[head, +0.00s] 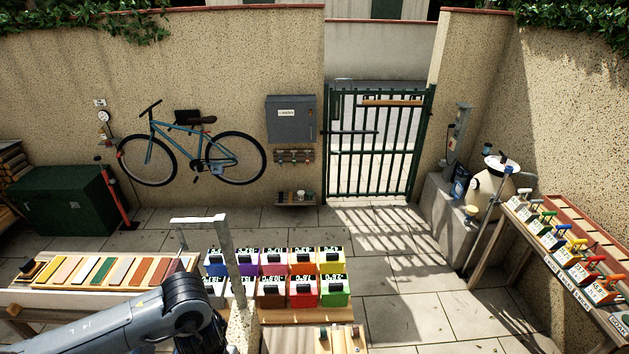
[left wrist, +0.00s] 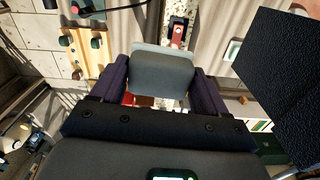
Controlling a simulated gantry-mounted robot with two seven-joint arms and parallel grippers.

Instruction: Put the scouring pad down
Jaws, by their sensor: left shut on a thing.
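A light grey slab, apparently the scouring pad (left wrist: 163,76), sits between the two dark fingers of my left gripper (left wrist: 162,70) in the left wrist view. The fingers press on its two sides. In the head view my left arm comes in at the bottom left, and its dark wrist end shows near the bottom edge. The fingers and the pad cannot be made out there. Whether the pad touches anything below is hidden. My right gripper is in neither view.
A bench with coloured strips (head: 110,271) stands at left. Several coloured boxes (head: 273,291) stand right of my arm, beside a grey metal post (head: 232,262). A board with knobs (head: 340,341) is at the bottom. A green barred gate (head: 375,150) stands behind. Paving is clear between.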

